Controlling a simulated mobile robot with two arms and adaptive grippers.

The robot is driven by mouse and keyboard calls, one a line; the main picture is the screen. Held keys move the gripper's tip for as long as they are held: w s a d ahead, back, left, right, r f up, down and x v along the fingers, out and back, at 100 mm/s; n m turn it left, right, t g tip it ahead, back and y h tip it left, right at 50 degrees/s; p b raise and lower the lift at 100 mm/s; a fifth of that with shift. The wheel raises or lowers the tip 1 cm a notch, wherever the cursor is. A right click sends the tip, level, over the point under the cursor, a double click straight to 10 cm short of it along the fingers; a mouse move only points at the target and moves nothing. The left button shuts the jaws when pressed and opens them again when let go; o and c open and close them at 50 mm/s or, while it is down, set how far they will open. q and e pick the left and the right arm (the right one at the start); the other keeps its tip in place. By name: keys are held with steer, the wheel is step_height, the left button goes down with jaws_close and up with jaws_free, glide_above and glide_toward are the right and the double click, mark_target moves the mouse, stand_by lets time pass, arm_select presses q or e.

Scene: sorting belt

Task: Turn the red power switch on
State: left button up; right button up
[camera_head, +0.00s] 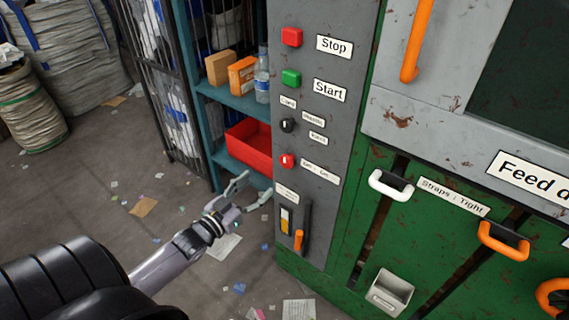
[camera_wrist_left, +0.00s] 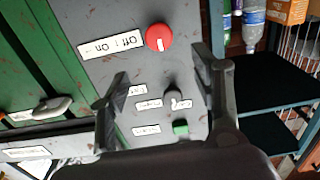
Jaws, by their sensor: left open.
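The red power switch (camera_head: 287,160) is a round red knob with a white mark on the grey control panel, next to a label reading "Off : On". It also shows upside down in the left wrist view, where the red knob (camera_wrist_left: 158,38) has its white mark roughly upright in the picture. My left gripper (camera_head: 255,187) is open and empty, to the lower left of the switch and apart from it. In the left wrist view the open fingers (camera_wrist_left: 163,85) stand in front of the panel, with the knob beyond them. My right gripper is not in view.
A red Stop button (camera_head: 291,37), green Start button (camera_head: 291,78) and black knob (camera_head: 287,125) share the panel. An orange-handled lever (camera_head: 299,240) is below. Left of the panel stands a blue shelf (camera_head: 240,98) with a red bin (camera_head: 250,146). The floor is littered.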

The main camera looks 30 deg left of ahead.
mark_target(285, 162)
arm_select(q)
steer(key=w, duration=0.8)
steer(key=w+d, duration=0.1)
steer(key=w, duration=0.3)
steer(key=shift+w, duration=0.3)
steer(key=shift+c, duration=0.2)
steer(key=c, duration=1.1)
